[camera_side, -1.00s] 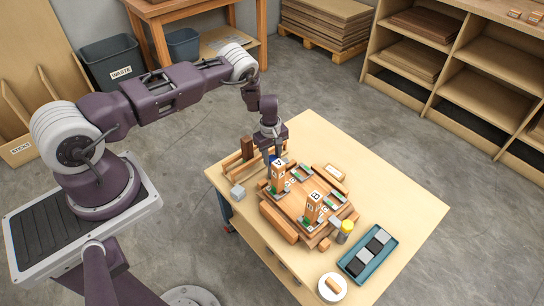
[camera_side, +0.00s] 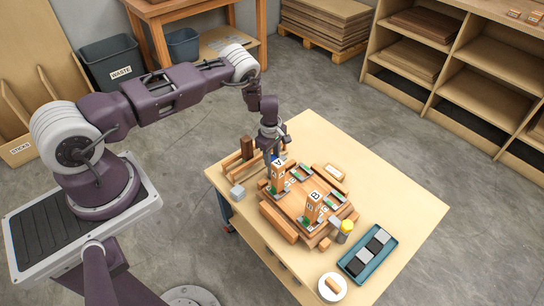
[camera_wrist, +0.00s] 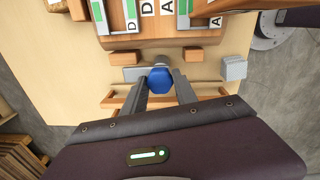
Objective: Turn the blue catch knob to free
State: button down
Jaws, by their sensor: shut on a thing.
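The blue catch knob (camera_wrist: 160,80) is in the middle of the wrist view, at the near edge of the wooden fixture (camera_wrist: 170,43). A pale grey plate (camera_wrist: 132,74) shows beside it. My gripper (camera_wrist: 160,85) has one finger on each side of the knob and is shut on it. The knob is mostly hidden there. Whether the catch is free cannot be told.
A grey cube (camera_side: 238,193) and a wooden rack (camera_side: 236,164) lie close to my gripper.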

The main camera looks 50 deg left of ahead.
jog(key=c, duration=1)
grip_release()
jog(key=shift+o, duration=0.2)
jog(key=shift+r, duration=0.1)
notch_tip(320, 180, up, 7)
jog(key=shift+s+f, duration=0.1)
jog(key=shift+s, duration=0.05)
